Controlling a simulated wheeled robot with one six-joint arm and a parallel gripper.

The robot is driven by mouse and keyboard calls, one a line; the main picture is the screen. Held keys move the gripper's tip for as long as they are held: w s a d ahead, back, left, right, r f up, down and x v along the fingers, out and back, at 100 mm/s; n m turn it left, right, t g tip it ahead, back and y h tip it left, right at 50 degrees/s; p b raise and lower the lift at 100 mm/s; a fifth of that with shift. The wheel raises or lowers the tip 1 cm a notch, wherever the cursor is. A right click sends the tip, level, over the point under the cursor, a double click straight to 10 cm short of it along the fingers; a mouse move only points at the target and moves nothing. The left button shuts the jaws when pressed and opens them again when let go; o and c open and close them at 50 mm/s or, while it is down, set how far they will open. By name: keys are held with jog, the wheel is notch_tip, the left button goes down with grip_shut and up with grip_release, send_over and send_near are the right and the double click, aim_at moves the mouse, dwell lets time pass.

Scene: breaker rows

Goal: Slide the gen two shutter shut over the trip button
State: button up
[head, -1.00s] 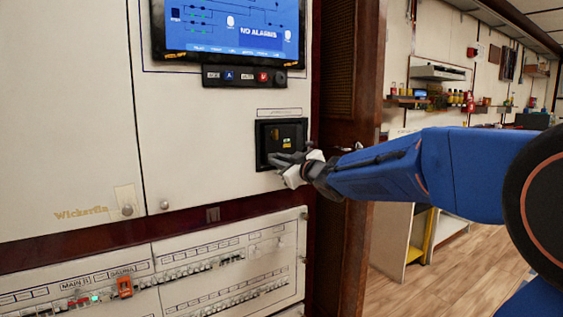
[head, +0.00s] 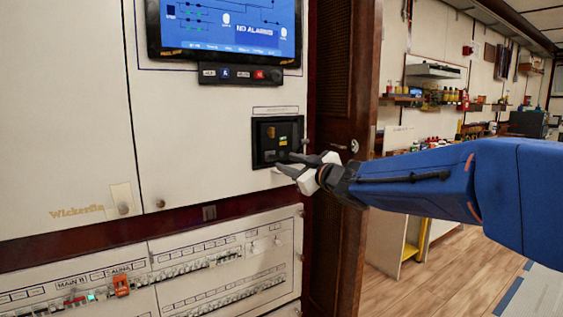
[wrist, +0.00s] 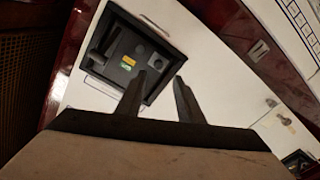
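The gen two unit appears to be the black recessed panel (head: 262,150) on the cream cabinet front. In the wrist view, the black panel (wrist: 112,20) shows a dark inner plate with a yellow and green label (wrist: 127,62), a small round feature (wrist: 153,57) and a dark upright bar on its left. I cannot tell for sure which part is the shutter or the trip button. My gripper (head: 280,163) is at the panel's lower right in the head view. It also shows in the wrist view (wrist: 162,80), with its fingers apart and nothing between them. Contact cannot be told.
A screen reading "NO ALARMS" (head: 225,25) and a button strip (head: 240,74) are above. Breaker rows (head: 190,268) lie below, with an orange part (head: 121,285). A dark wood post (head: 338,150) stands right of the cabinet. Open floor (head: 430,285) is at right.

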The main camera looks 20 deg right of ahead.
jog(key=v, duration=0.9)
jog(key=shift+s+d, duration=0.1)
jog(key=shift+s, duration=0.05)
jog(key=s+d+f+m+g+h, duration=0.3)
jog(key=s+d+f+m+h, duration=0.1)
jog(key=s+f, duration=0.25)
jog(key=s+d+f+m+g+h, duration=0.2)
jog(key=s+d+f+m+h, duration=0.35)
jog(key=f, duration=0.25)
jog(key=s+a+f+g+y, duration=0.2)
jog(key=s+a+f+g, duration=0.1)
jog(key=s+f, duration=0.4)
jog(key=s+a+f+g+y, duration=0.1)
jog(key=s+a+f+g, duration=0.3)
jog(key=s+f, duration=0.3)
jog(key=s+a, duration=0.1)
jog(key=s, duration=0.3)
jog(key=shift+f+y, duration=0.3)
jog(key=shift+y, duration=0.05)
